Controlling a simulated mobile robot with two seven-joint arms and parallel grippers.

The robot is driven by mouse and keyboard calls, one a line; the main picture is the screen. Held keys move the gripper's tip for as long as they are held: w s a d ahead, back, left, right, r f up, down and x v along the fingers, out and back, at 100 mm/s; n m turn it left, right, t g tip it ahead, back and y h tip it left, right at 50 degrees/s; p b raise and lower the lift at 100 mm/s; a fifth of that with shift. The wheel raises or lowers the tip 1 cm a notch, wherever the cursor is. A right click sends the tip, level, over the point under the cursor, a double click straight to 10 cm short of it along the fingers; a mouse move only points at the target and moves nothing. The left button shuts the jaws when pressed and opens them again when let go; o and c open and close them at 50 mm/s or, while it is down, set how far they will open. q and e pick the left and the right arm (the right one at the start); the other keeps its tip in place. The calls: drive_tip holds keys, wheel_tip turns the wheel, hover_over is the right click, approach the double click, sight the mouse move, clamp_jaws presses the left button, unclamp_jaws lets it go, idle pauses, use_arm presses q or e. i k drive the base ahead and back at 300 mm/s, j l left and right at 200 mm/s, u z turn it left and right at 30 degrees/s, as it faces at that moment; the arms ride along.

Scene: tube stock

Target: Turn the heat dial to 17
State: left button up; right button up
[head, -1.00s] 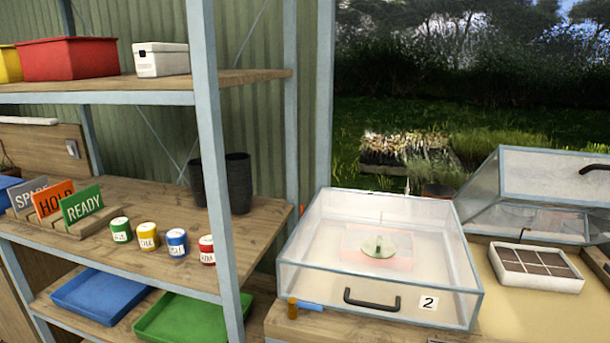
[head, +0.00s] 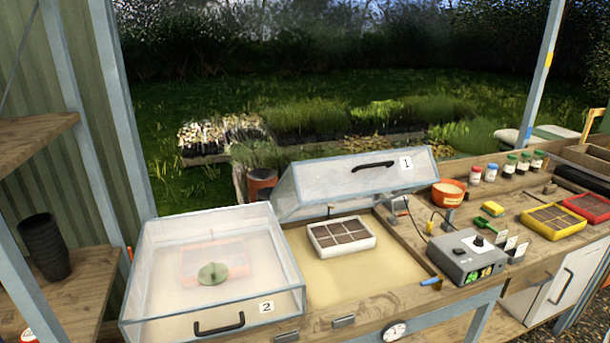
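The grey control box (head: 467,256) stands on the bench right of the open propagator. A dark knob (head: 478,240) sits on its top, and green lit figures (head: 485,273) show on its front. The figures are too small to read, and I cannot tell which way the knob points. A round white gauge (head: 394,331) is on the bench's front edge below. Neither of my grippers is in view.
Propagator 2 (head: 140,312) is closed at left. Propagator 1's lid (head: 345,182) is raised over a white seed tray (head: 313,235). Cards (head: 511,243), a green sponge-like block (head: 493,208), an orange pot (head: 448,193) and trays lie near the box.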

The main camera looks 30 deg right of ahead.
sight(478, 241)
drive_tip(key=z, duration=2.15)
drive_tip(key=u, duration=0.75)
drive_tip(key=i+l+u, duration=0.1)
drive_tip(key=l+u, duration=0.15)
drive_tip(key=u, duration=0.15)
drive_tip(key=l+u, duration=0.55)
drive_tip(key=u, duration=0.2)
drive_tip(key=l+u, duration=0.25)
drive_tip(key=l, duration=0.25)
drive_tip(key=k+l+u, duration=0.15)
drive_tip(key=l+u, duration=0.15)
drive_tip(key=l, duration=0.2)
drive_tip(key=k+l, duration=0.1)
drive_tip(key=l, duration=0.25)
drive_tip(key=k+l+u, duration=0.15)
drive_tip(key=l, duration=0.55)
drive_tip(key=k+u, duration=0.05)
